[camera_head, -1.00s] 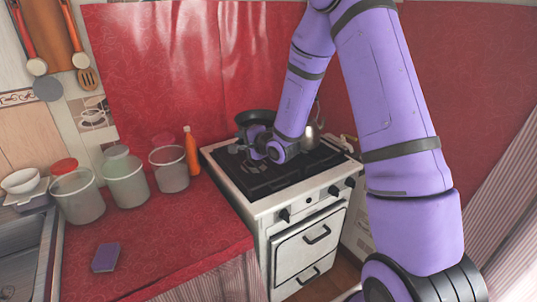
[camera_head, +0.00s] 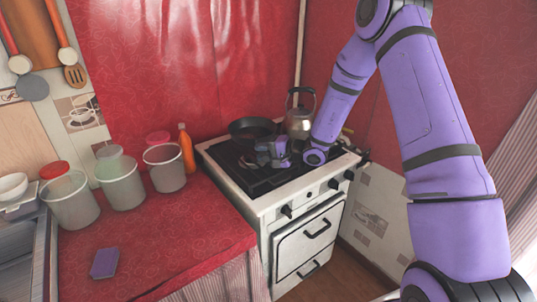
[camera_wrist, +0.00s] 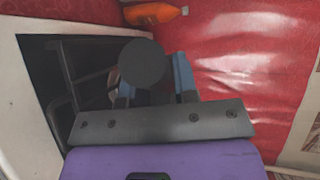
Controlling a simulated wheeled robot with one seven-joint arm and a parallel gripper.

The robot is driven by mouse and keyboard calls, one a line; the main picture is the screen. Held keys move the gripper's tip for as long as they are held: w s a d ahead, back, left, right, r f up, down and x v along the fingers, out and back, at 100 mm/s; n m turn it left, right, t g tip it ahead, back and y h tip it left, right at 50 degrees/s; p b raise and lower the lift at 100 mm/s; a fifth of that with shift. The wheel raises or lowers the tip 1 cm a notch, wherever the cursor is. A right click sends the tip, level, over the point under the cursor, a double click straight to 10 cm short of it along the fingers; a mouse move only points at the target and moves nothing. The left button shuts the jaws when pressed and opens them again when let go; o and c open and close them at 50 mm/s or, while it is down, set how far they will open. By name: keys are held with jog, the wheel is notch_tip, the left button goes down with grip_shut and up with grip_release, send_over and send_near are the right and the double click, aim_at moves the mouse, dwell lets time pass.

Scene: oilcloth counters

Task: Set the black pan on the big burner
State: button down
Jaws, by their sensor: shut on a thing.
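The black pan (camera_head: 252,126) is at the back left of the stove top (camera_head: 248,180) in the head view. I cannot tell whether its base touches the grate. My gripper (camera_head: 266,151) is at its near side, shut on its handle. In the wrist view the dark round handle end (camera_wrist: 142,62) shows between the blue fingers of my gripper (camera_wrist: 150,88). The pan body is mostly hidden there. The burner under the pan is hidden, so its size cannot be told.
A metal kettle (camera_head: 299,121) stands at the back right, close to the pan and my arm. An orange bottle (camera_head: 187,150) and several canisters (camera_head: 121,182) stand on the red counter (camera_head: 165,225) left of the stove. A purple sponge (camera_head: 104,262) lies in front.

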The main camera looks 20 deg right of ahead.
jog(key=shift+s+a+f+n, duration=0.1)
jog(key=shift+f+n, duration=0.2)
jog(key=shift+f, duration=0.1)
notch_tip(320, 180, down, 6)
dwell(0.5)
jog(key=shift+f, duration=0.65)
dwell(0.6)
jog(key=c, duration=0.8)
grip_release()
jog(key=shift+f, duration=0.1)
jog(key=v, duration=1.1)
